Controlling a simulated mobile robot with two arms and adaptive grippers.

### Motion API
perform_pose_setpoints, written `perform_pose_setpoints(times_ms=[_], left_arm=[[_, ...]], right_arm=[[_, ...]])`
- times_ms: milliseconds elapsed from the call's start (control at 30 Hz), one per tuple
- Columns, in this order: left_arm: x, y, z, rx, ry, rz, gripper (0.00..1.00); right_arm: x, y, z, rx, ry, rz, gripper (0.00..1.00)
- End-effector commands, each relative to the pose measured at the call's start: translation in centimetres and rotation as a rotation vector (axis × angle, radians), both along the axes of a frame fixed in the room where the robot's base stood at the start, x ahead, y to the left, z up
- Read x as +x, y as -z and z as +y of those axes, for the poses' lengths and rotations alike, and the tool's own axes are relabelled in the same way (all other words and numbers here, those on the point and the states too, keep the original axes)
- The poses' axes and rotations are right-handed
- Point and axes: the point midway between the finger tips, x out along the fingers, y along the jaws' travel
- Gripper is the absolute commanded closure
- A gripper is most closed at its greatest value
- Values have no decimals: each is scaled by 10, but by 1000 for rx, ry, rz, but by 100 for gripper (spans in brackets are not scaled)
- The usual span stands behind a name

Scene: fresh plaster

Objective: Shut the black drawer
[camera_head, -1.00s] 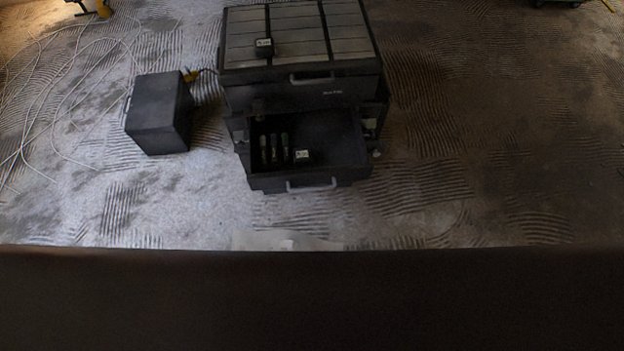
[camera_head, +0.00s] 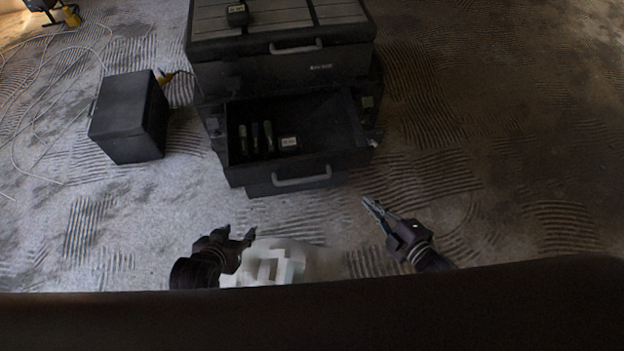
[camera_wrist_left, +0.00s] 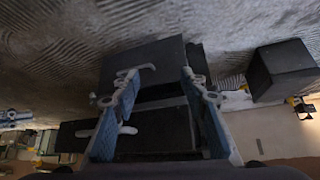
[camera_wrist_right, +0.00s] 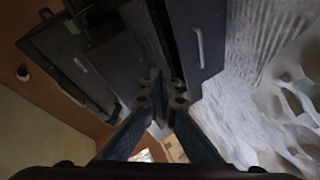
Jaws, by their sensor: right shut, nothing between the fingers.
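The black drawer (camera_head: 300,170) is pulled open at the front of the dark tool chest (camera_head: 280,66). Its grey handle (camera_head: 302,178) faces me. Inside lie several slim green-tipped tools (camera_head: 256,140) and a small labelled box (camera_head: 289,143). My left gripper (camera_head: 242,232) is open and empty, apart from the drawer, in front and left of its handle. Its spread fingers show in the left wrist view (camera_wrist_left: 158,78). My right gripper (camera_head: 367,203) is shut and empty, in front and right of the drawer. The right wrist view shows its closed fingers (camera_wrist_right: 161,84) and the drawer handle (camera_wrist_right: 198,48).
A black box (camera_head: 130,115) stands on the floor left of the chest. Pale cable (camera_head: 50,140) lies at the far left. A small black item (camera_head: 237,14) sits on the chest top. The rough floor right of the chest is clear.

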Motion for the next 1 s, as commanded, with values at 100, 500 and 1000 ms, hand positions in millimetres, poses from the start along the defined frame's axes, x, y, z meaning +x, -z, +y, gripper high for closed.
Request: perform_pose_setpoints(times_ms=[100, 500, 1000], left_arm=[[14, -32, -3, -17, -1, -89, 60], [16, -118, -4, -46, 0, -235, 60], [51, -164, -20, -104, 16, -476, 60]], right_arm=[[4, -21, 31, -73, -183, -201, 100], [-26, -77, 90, -187, -496, -554, 100], [27, -79, 155, -186, -497, -560, 100]])
